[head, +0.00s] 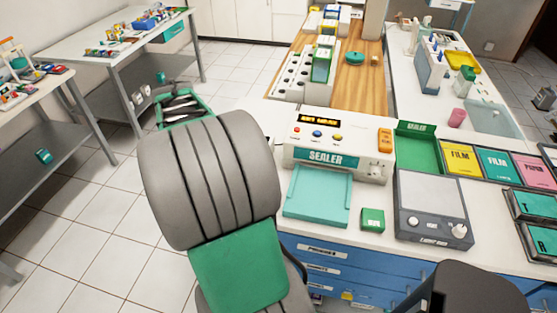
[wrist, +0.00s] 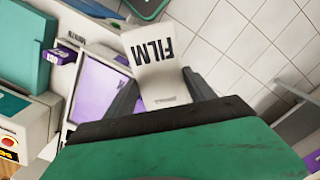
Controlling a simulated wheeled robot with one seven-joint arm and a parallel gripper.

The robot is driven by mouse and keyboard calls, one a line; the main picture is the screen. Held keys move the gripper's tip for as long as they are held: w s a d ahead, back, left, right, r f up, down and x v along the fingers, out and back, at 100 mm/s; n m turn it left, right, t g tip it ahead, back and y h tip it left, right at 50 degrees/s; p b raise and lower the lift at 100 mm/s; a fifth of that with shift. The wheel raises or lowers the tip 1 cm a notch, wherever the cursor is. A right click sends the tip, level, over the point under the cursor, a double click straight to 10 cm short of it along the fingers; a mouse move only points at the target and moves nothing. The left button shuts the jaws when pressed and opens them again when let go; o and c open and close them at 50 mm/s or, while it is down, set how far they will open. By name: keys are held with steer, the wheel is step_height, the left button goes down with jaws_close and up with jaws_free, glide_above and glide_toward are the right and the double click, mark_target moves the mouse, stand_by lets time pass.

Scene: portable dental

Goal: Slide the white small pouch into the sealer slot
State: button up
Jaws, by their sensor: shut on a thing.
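In the wrist view my gripper (wrist: 160,78) is shut on the white small pouch (wrist: 160,52), which is marked FILM. The pouch sticks out beyond the two dark fingers, above the counter's edge with floor tiles behind it. The white sealer (head: 335,145) stands on the counter in the head view, with a teal tray (head: 318,193) at its front. I cannot make out the slot opening itself.
A small green box (head: 372,219) and a grey light box (head: 432,208) stand right of the teal tray. A green bin (head: 417,146) and several film packets (head: 460,158) lie behind.

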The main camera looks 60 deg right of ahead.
steer(key=s+d+r+m+p, duration=0.25)
steer(key=s+d+m, duration=0.25)
steer(key=s+d, duration=0.85)
steer(key=m+p, duration=0.2)
steer(key=m, duration=0.2)
glide_toward(321, 184)
steer(key=s+a, duration=0.1)
steer(key=a, duration=0.3)
steer(key=shift+f+b, duration=2.45)
steer(key=shift+f, duration=0.75)
steer(key=shift+w+d+r, duration=0.1)
steer(key=shift+d+r, duration=0.05)
steer(key=shift+d, duration=0.1)
steer(key=shift+w+d+p, duration=0.15)
steer(key=shift+w+d, duration=0.1)
steer(key=shift+d, duration=0.75)
steer(key=shift+w+d+p, duration=0.15)
steer(key=shift+w+d, duration=0.05)
steer(key=shift+d, duration=0.8)
steer(key=shift+a, duration=0.15)
steer(key=o, duration=1.5)
